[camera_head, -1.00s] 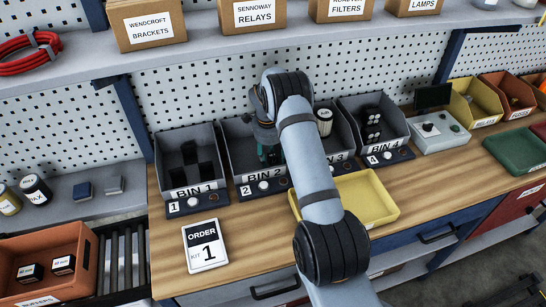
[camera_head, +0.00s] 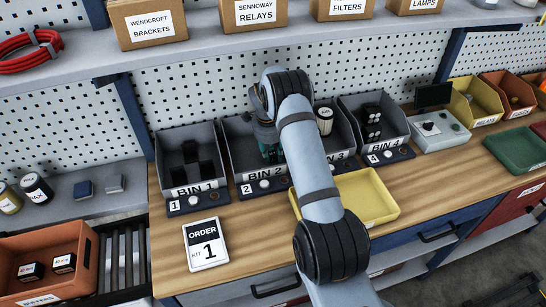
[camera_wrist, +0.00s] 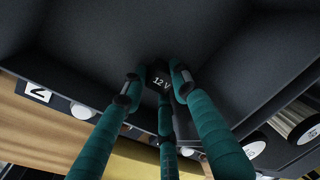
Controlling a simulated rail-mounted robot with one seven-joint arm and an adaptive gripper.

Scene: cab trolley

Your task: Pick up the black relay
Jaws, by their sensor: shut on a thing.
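The black relay (camera_wrist: 160,79), a small dark block with "12 V" in white on it, shows in the wrist view between the fingertips. My gripper (camera_wrist: 157,92) has green fingers, and they are closed around the relay. In the head view my gripper (camera_head: 269,152) reaches down into the grey bin 2 (camera_head: 235,146). The relay is hidden there behind the fingers and arm. In the wrist view the relay is inside the bin; I cannot tell whether it touches the floor.
Bin 1 (camera_head: 163,153) with dark blocks stands to the left, bin 4 (camera_head: 393,118) to the right. My arm partly covers bin 3. Bin walls surround my gripper.

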